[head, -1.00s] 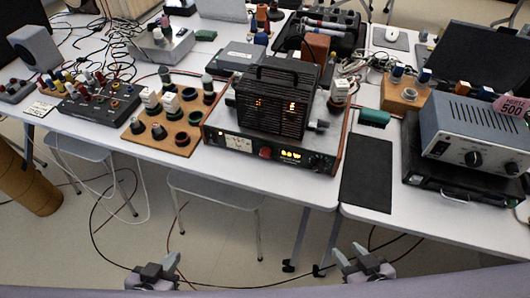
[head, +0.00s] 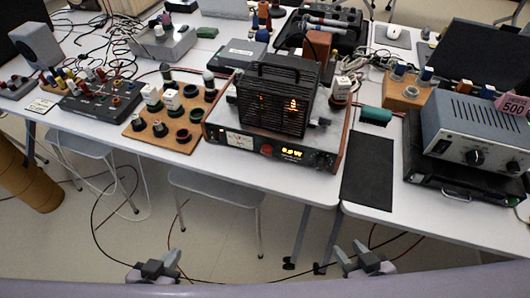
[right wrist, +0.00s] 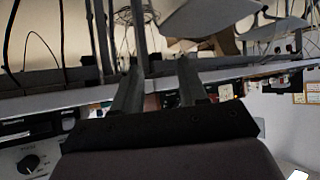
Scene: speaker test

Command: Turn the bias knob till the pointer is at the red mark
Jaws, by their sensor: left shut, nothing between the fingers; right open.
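The amplifier (head: 222,138) stands on the white table, with a black ventilated cage (head: 270,98) on top and glowing tubes inside. Its front panel has a pale meter (head: 240,141), a red knob (head: 267,150), a lit yellow display (head: 291,153) and a dark knob at the right end. I cannot tell which is the bias knob; the pointer and red mark are too small to make out. My left gripper (head: 160,258) is shut and empty, low in front of the table. My right gripper (head: 351,254) is open and empty there too; its fingers show in the right wrist view (right wrist: 158,88).
A wooden board with sockets (head: 160,138) stands left of the amplifier. A black mat (head: 367,172) and a grey instrument (head: 475,135) are to the right. Stools (head: 215,187) stand under the table's front edge. Cables lie on the floor.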

